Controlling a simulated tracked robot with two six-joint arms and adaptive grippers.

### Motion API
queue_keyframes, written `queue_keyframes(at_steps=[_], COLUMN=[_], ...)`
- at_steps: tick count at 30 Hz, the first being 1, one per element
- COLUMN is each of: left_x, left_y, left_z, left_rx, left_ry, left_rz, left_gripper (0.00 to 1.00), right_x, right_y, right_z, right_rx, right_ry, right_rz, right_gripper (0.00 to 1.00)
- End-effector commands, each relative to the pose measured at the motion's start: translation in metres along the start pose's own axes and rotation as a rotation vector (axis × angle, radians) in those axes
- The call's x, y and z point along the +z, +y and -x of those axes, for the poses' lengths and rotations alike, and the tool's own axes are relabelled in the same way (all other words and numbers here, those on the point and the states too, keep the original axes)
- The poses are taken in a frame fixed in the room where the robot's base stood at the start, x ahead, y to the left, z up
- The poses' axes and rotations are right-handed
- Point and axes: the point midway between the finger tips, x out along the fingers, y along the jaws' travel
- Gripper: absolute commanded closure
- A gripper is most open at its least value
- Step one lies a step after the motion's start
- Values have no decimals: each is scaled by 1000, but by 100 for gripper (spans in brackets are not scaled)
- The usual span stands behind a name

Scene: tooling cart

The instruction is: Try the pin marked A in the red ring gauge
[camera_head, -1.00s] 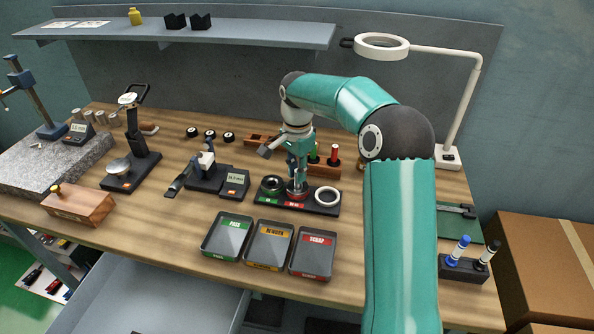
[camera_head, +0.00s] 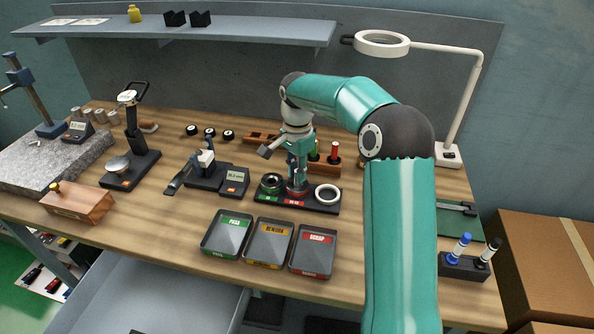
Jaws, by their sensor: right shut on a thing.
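The red ring gauge (camera_head: 297,193) sits in the middle of a dark gauge base (camera_head: 325,208), between a green ring gauge (camera_head: 271,183) and a white ring (camera_head: 327,194). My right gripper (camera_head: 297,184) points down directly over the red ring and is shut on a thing. The held pin is mostly hidden by the fingers and the ring. I cannot read a mark on it or tell how deep it sits. My left gripper is not in view.
Trays marked pass (camera_head: 228,235), rework (camera_head: 269,244) and scrap (camera_head: 314,252) stand in front of the gauge base. A wooden rack (camera_head: 325,169) with green and red-topped pins is behind my gripper. A micrometer stand (camera_head: 205,172) is to the left. A magnifier lamp (camera_head: 382,44) stands behind my arm.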

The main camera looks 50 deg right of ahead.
Motion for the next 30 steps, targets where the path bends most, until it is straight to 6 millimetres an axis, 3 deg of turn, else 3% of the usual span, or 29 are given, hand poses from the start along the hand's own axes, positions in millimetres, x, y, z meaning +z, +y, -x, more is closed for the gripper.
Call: queue_keyframes(at_steps=[30], left_x=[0], left_y=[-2], left_z=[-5], left_rx=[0], left_ry=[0], left_rz=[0], left_gripper=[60], right_x=[0], right_y=[0], right_z=[-8], right_rx=[0], right_ry=[0], right_rz=[0], right_gripper=[100])
